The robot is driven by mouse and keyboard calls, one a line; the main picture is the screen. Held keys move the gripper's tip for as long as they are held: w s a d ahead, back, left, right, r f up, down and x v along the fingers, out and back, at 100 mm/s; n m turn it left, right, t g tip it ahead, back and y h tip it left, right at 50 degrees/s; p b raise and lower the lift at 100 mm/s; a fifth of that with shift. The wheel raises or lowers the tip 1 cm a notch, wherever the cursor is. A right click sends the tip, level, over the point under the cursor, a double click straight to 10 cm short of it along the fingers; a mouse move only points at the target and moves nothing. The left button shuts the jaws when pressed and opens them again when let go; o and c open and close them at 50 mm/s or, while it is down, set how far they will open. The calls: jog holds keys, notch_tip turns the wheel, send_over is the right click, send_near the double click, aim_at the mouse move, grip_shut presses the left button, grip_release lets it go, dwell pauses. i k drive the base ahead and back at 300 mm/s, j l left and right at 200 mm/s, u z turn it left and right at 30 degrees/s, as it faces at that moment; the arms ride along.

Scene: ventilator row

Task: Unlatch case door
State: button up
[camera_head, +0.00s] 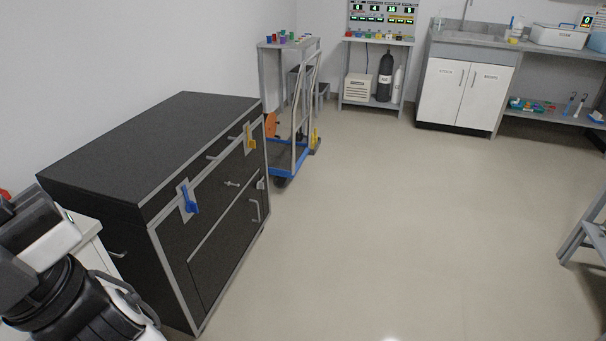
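A black case (160,130) with grey metal edges stands at the left. Its front faces right, toward the open floor. A blue latch lever (189,200) sits on a pale plate at the near upper part of the front. A yellow latch lever (250,142) sits on a similar plate near the far end. Below them is a door panel (225,240) with a bar handle (254,210) and a small T-shaped knob (231,183). The panel looks closed. Part of my arm shows at the lower left, apart from the latches in the picture. My gripper's fingertips do not show.
A blue trolley (283,163) stands just beyond the case, beside a grey stand (272,62). A shelf rack (371,103) and a white sink cabinet (441,92) line the back wall. A grey frame (585,232) stands at the right edge. The middle floor (400,210) is clear.

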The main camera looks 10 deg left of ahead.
aim_at(260, 184)
jog(key=i+l+z, duration=0.2)
jog(key=i+z, duration=0.15)
jog(key=i, duration=0.15)
jog(key=i+z, duration=0.3)
jog(key=i, duration=0.25)
jog(key=i+l+u, duration=0.2)
jog(key=i, duration=0.4)
jog(key=i+l+u, duration=0.2)
jog(key=i, duration=0.35)
jog(key=i+l+u, duration=0.2)
jog(key=i+u, duration=0.25)
jog(key=i+l+u, duration=0.85)
jog(key=i+j, duration=0.3)
jog(key=j, duration=0.2)
